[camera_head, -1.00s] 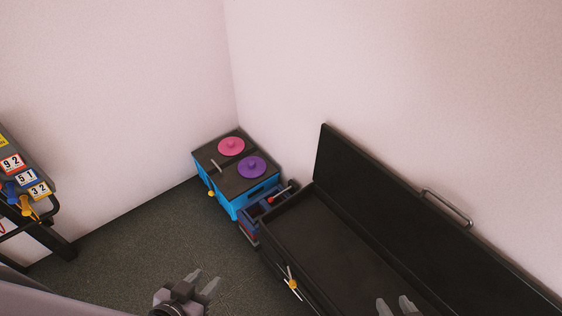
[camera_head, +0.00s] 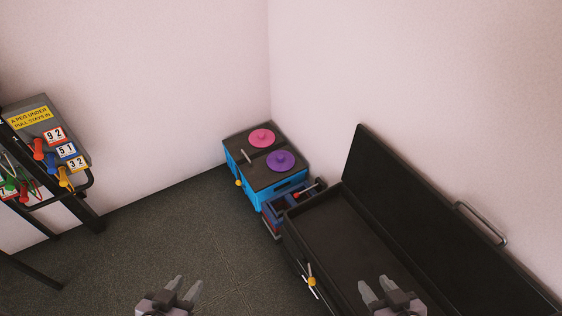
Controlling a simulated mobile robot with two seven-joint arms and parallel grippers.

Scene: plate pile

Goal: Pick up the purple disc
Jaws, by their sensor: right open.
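The purple disc (camera_head: 281,161) has a small knob on top and lies flat on the dark lid of a blue box (camera_head: 277,192) in the corner. A pink disc (camera_head: 262,138) of similar shape lies on the same box top, just behind it to the left. My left gripper (camera_head: 187,284) is at the bottom, left of the box and well apart from it, with its fingers spread and empty. My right gripper (camera_head: 376,286) is at the bottom, in front of the long black case, open and empty. Neither gripper touches a disc.
A long black case (camera_head: 372,215) with its lid raised stands on the right, beside a small dark blue bin (camera_head: 283,208). A rack (camera_head: 45,150) with number cards and coloured pegs stands at the left. Walls close the corner behind the box. The grey floor (camera_head: 165,225) is clear.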

